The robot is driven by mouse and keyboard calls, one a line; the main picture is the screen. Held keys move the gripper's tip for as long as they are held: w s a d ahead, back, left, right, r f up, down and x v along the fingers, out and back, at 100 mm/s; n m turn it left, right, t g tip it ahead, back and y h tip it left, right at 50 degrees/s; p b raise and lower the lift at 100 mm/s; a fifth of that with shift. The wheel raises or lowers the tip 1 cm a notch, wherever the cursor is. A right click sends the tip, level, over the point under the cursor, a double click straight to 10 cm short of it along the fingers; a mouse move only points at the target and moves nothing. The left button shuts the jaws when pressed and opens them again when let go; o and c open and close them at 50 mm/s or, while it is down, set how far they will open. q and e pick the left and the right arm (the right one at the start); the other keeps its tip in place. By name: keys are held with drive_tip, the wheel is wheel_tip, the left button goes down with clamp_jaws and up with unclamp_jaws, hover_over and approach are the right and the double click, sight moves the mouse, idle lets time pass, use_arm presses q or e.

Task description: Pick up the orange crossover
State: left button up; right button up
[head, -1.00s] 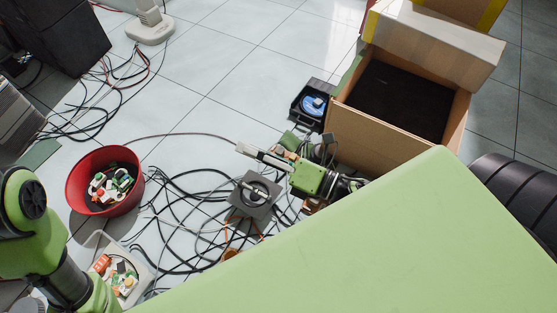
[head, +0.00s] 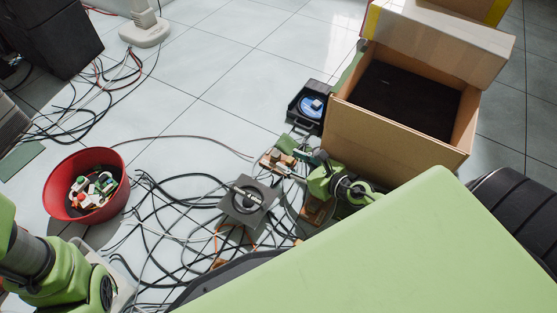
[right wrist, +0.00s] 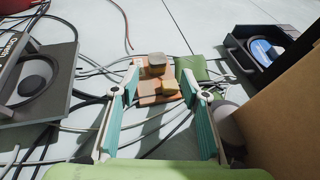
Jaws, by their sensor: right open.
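The orange crossover (right wrist: 157,86) is a small orange board with blocky brown and yellow parts. In the right wrist view it lies on the floor between my right gripper's fingertips (right wrist: 160,76). The open teal fingers stand on either side of it; I cannot tell whether they touch it. In the head view the crossover (head: 272,164) shows just left of my right gripper (head: 292,163), partly hidden among parts and cables. My left arm shows at the lower left of the head view, but its gripper is out of view.
A green board (right wrist: 192,68) lies right behind the crossover. A cardboard box (head: 395,140) and a black disc drive (head: 307,106) stand close on the right. A grey speaker (head: 247,205) and tangled cables lie left. A red bucket (head: 57,206) holds small parts.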

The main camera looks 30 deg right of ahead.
sight(279, 157)
drive_tip(key=shift+a+b+x, duration=0.15)
drive_tip(key=shift+b+x, duration=0.15)
drive_tip(key=shift+x, duration=1.2)
drive_tip(key=shift+a+b+x, duration=0.1)
drive_tip(key=shift+b+x, duration=0.15)
drive_tip(key=shift+x, duration=1.25)
drive_tip(key=shift+s+f, duration=0.1)
drive_tip(key=shift+s, duration=0.05)
clamp_jaws()
